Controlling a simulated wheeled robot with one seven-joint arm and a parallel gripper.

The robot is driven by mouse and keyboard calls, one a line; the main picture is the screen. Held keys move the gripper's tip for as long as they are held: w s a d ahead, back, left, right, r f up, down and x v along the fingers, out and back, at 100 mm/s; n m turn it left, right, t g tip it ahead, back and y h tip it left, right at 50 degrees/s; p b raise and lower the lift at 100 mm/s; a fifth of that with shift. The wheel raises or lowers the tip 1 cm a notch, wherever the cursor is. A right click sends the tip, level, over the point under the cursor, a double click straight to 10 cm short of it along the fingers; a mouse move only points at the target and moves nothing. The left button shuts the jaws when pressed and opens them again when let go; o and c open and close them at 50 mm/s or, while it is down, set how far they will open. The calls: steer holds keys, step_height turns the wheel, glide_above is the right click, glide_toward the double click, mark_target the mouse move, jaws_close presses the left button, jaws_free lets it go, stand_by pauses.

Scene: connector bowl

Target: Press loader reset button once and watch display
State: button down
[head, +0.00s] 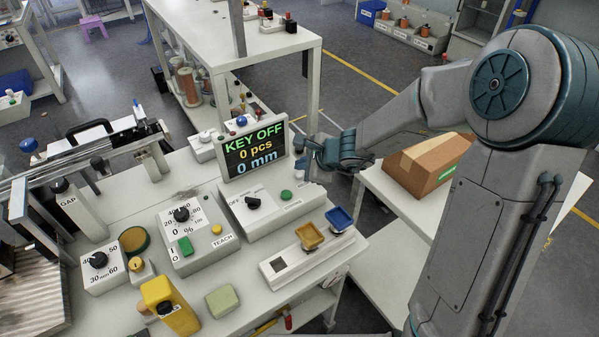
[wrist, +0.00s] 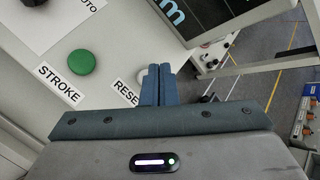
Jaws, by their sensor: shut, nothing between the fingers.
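The display (head: 255,148) reads "KEY OFF", "0 pcs" and "0 mm"; its lower corner shows in the wrist view (wrist: 205,22). Below it is a grey control box (head: 240,217) with a black knob (head: 253,203) and a green button (head: 286,195). In the wrist view the green button (wrist: 82,62) is labelled STROKE. A label starting "RESE" (wrist: 125,92) lies beside a pale button (wrist: 142,77), partly hidden by my fingers. My gripper (wrist: 160,70) is shut and empty, its tips at the pale button; I cannot tell whether they touch. In the head view my gripper (head: 303,164) is right of the display.
A TEACH box (head: 198,240) stands left of the control box. Yellow (head: 309,236) and blue (head: 340,219) trays stand at the front right of the bench. A cardboard box (head: 425,165) sits on a side table under my arm.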

step_height(320, 180, up, 5)
steer(key=p, duration=0.4)
stand_by(0.8)
steer(key=s+d+r+n+g+h, duration=0.1)
steer(key=s+d+r+n+h, duration=0.1)
steer(key=s+d+n, duration=0.3)
steer(key=s+d+r+n+g+h, duration=0.1)
steer(key=s+d+r+n+h, duration=0.1)
steer(key=s+d+r+n, duration=0.2)
steer(key=s+d+r+n+g+h, duration=0.1)
steer(key=s+d+n, duration=0.5)
steer(key=s, duration=0.9)
step_height(320, 180, up, 2)
steer(key=n+h, duration=0.1)
steer(key=n, duration=0.1)
steer(key=shift+s+r+n+h, duration=0.15)
steer(key=shift+s+n+h, duration=0.15)
steer(key=shift+s+n, duration=0.1)
steer(key=shift+a, duration=0.1)
stand_by(0.8)
